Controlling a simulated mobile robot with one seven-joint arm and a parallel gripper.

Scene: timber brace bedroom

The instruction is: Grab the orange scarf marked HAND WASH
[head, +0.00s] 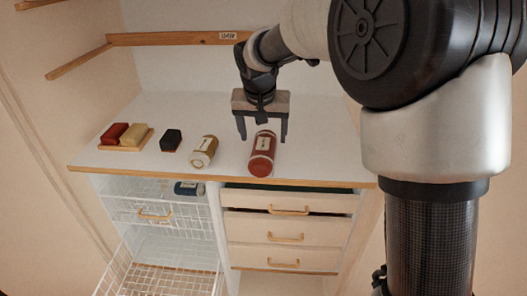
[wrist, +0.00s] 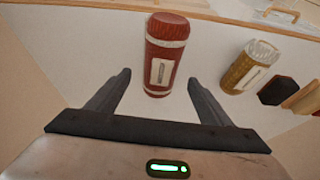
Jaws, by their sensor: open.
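A rust-red rolled textile (head: 263,155) with a pale label lies on the white counter below my gripper (head: 263,138). In the wrist view this roll (wrist: 160,60) lies just beyond and between my fingertips (wrist: 160,79). My gripper is open and empty, its fingers pointing down, apart from the roll. A mustard roll (head: 204,151) with a pale label lies to its left; it also shows in the wrist view (wrist: 247,68). No label can be read, so I cannot tell which item is marked HAND WASH. No clearly orange scarf shows.
A black block (head: 171,140) and a wooden tray (head: 110,148) with a red and a yellow block stand left on the counter (head: 200,108). Below are a pulled-out wire basket (head: 165,268), another basket holding a dark roll (head: 188,188), and wooden-handled drawers (head: 255,228).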

